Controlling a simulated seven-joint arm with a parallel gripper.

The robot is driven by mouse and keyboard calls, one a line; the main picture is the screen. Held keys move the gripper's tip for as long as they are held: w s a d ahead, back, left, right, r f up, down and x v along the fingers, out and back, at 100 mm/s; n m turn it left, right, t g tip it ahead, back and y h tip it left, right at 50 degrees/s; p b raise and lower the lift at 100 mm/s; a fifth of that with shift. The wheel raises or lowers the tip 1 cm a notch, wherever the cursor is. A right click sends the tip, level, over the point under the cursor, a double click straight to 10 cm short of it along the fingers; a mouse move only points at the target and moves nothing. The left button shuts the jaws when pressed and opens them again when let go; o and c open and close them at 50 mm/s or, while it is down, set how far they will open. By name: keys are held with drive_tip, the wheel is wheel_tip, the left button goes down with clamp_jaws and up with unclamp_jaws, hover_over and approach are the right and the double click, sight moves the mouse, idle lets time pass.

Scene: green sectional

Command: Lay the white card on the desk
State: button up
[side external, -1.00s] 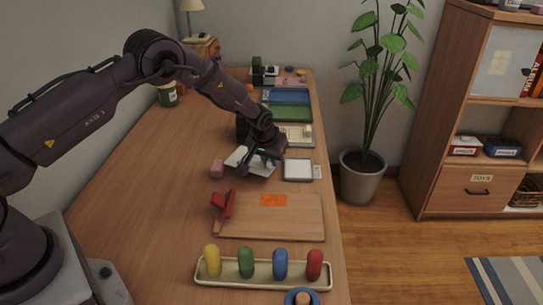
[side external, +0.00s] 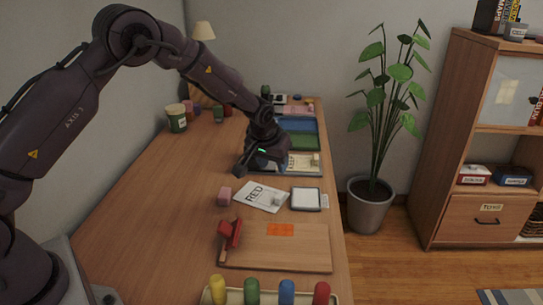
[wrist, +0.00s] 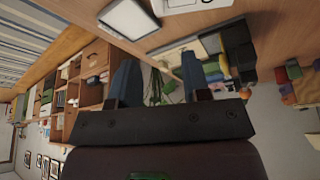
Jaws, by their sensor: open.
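A part of the card (wrist: 186,4) shows at the top edge there.
Trays, including a blue one (side external: 299,125), stand behind my gripper. Bare desk lies left.

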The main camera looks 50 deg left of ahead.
drive_tip(key=s+d+r+m+h, duration=0.1)
drive_tip(key=s+d+r, duration=0.1)
drive_tip(key=s+r, duration=0.55)
drive_tip(key=s+d+r, duration=0.1)
drive_tip(key=s+r, duration=0.4)
drive_tip(key=r, duration=0.5)
drive_tip(key=s+d+r+m, duration=0.1)
drive_tip(key=s+r, duration=0.1)
drive_tip(key=s, duration=0.8)
drive_tip(key=s+d+r+m+t, duration=0.1)
drive_tip(key=s+d+r+m, duration=0.1)
drive_tip(key=s, duration=0.9)
drive_tip(key=shift+s+d+t+h, duration=0.15)
drive_tip(key=shift+s+t+h, duration=0.15)
drive_tip(key=shift+h, duration=0.1)
